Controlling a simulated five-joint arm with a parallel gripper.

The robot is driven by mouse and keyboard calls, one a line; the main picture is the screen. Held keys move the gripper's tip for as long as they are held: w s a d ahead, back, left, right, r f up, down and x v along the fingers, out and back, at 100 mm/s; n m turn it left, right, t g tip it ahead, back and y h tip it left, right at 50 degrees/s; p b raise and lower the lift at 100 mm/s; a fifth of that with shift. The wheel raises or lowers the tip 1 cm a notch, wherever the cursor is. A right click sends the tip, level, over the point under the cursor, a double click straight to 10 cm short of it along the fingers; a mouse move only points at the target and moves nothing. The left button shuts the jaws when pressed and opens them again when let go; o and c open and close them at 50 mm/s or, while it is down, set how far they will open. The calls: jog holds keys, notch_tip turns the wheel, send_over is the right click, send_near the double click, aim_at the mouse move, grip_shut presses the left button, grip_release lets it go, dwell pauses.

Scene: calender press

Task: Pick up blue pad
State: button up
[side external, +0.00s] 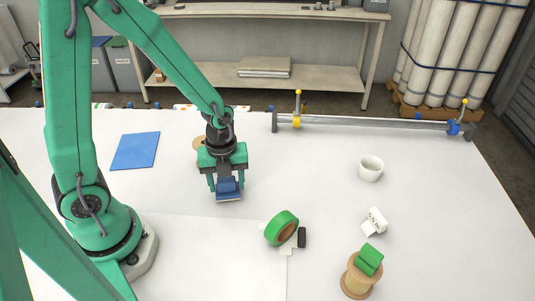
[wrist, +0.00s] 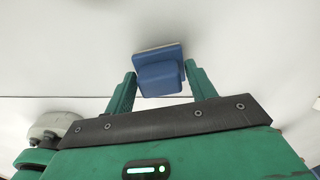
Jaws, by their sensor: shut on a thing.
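The blue pad (side external: 229,189) is a small block with a raised grip and a wider, pale-edged base. My gripper (side external: 227,184) points down at the left middle of the table, with its green fingers on either side of the pad's grip. In the wrist view the pad (wrist: 160,72) sits between the two fingertips (wrist: 160,82), which are shut on it. I cannot tell whether its base touches the white table or is just above it. A flat blue sheet (side external: 135,151) lies apart on the table to the left.
A green tape roll (side external: 280,229) and a black piece (side external: 302,237) lie right of my gripper. A white mug (side external: 371,168), a white labelled item (side external: 375,221) and a spool with a green piece on top (side external: 358,278) stand further right. A bar (side external: 370,123) runs along the back edge.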

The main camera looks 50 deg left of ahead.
aim_at(226, 179)
jog(key=shift+w+r, duration=0.1)
jog(key=shift+r, duration=1.55)
jog(key=s+d+r, duration=0.6)
jog(key=d, duration=0.3)
jog(key=shift+s+d+r, duration=0.3)
jog(key=shift+s+r, duration=0.05)
jog(key=shift+s, duration=0.05)
jog(key=shift+w+a, duration=0.1)
